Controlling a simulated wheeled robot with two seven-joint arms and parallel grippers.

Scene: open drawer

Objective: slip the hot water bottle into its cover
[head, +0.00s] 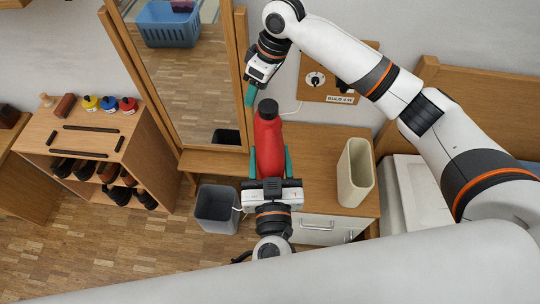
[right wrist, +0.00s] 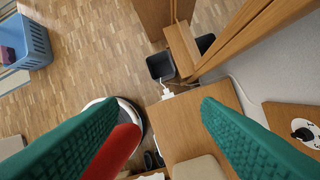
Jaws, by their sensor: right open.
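The red hot water bottle (head: 269,145) has a black cap and shows in the middle of the head view. My left gripper (head: 270,165), coming up from the bottom, has its teal fingers on both sides of the bottle's lower end, cap end pointing away. The cream cover (head: 355,172) stands upright with its mouth up on the wooden cabinet; its edge shows in the right wrist view (right wrist: 199,168). My right gripper (head: 250,94) is open and empty beyond the cap. In the right wrist view, red (right wrist: 113,152) shows beside its left finger, mostly hidden.
The wooden cabinet top (head: 318,150) has clear room left of the cover. A dark grey bin (head: 217,208) stands on the floor to its left. A tall mirror (head: 185,80) and a wall panel (head: 330,85) stand behind. A shoe shelf (head: 95,125) is at left.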

